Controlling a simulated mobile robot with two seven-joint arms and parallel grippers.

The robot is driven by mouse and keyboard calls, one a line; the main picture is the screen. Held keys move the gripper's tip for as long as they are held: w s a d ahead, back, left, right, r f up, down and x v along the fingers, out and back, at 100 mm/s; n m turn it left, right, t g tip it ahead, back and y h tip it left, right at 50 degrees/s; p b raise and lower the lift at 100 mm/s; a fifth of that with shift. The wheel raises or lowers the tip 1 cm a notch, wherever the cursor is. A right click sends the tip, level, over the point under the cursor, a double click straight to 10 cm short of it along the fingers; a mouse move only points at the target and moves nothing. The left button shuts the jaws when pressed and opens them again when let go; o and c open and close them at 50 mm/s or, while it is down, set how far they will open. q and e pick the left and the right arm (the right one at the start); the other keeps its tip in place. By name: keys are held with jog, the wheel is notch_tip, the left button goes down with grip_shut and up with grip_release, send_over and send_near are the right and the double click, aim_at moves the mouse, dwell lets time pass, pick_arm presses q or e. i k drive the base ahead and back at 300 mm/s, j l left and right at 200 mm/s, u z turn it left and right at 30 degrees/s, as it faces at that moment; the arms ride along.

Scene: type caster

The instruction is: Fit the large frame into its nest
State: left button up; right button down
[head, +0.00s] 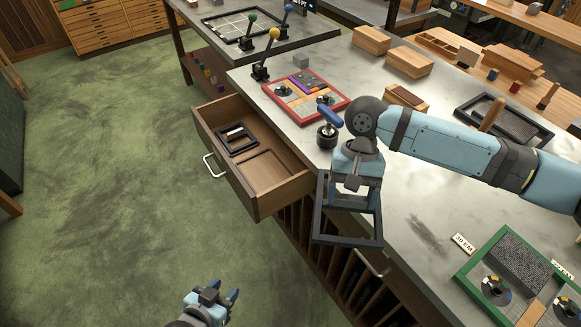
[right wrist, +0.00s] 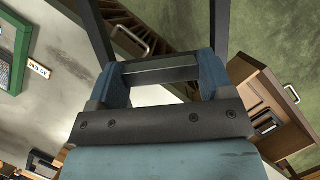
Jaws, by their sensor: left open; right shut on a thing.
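The large frame (head: 347,240) is a dark, open rectangle. My right gripper (head: 353,198) is shut on one of its bars and holds it beside the bench's front edge, to the right of the open drawer. In the right wrist view the gripped bar (right wrist: 160,75) lies between the two blue fingers. The wooden drawer (head: 283,203) has a smaller dark frame (head: 237,141) in its far part. An empty rectangular nest (head: 265,171) is nearer. The drawer also shows in the right wrist view (right wrist: 246,92). My left gripper (head: 222,292) is open and empty, low over the floor.
On the bench, a red-rimmed tray (head: 271,94) stands behind the drawer and a green-rimmed tray (head: 467,268) at the lower right. Wooden boxes (head: 409,62) sit further back. The green floor left of the drawer is clear.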

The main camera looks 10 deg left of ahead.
aim_at(266, 172)
jog(key=i+j, duration=0.2)
jog(key=i+j+z, duration=0.15)
jog(key=j, duration=0.25)
jog(key=i+j, duration=0.2)
jog(key=j, duration=0.15)
jog(key=i+j+z, duration=0.15)
jog(key=i+j, duration=0.2)
jog(key=j, duration=0.3)
jog(key=i+j+z, duration=0.15)
jog(key=j, duration=0.2)
jog(key=i+j, duration=0.15)
jog(key=j, duration=0.2)
jog(key=z, duration=0.05)
